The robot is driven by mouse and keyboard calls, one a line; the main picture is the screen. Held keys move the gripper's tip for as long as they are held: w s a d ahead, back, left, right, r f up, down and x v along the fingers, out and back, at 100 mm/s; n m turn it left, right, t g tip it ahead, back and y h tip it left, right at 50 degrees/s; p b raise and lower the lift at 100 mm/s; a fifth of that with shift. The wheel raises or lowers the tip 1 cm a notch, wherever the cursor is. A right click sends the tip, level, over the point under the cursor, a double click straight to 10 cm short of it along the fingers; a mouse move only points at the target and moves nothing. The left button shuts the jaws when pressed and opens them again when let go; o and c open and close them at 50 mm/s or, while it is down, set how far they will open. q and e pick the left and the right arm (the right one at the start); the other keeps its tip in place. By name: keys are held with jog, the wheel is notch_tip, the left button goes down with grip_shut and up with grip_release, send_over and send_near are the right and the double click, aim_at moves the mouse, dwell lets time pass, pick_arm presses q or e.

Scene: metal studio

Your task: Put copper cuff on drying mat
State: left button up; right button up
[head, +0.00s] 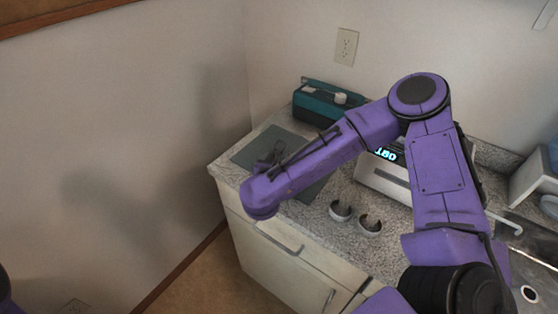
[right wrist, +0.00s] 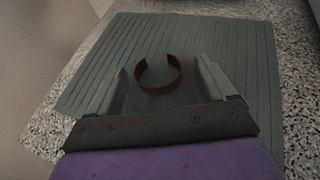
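The copper cuff (right wrist: 146,84), a dark reddish-brown open ring, sits between the fingers of my right gripper (right wrist: 161,64) in the right wrist view. A gap shows on both sides of it, so the gripper is open around it. The cuff appears to rest on the grey-green ribbed drying mat (right wrist: 242,48); any small height above it is hard to tell. In the head view my right gripper (head: 270,156) is low over the mat (head: 268,137) at the counter's left end; the cuff is not discernible there. My left gripper is out of view.
A teal box-shaped device (head: 318,105) is at the back, and a silver device with a lit display (head: 384,180) is partly behind my right arm. A sink is at right.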

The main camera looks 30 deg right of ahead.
jog(key=b+v, duration=0.3)
jog(key=v, duration=0.8)
jog(key=shift+a+r, duration=0.1)
jog(key=shift+a, duration=0.15)
jog(key=shift+s+r, duration=0.15)
jog(key=shift+s, duration=0.05)
jog(key=shift+a, duration=0.1)
dwell(1.2)
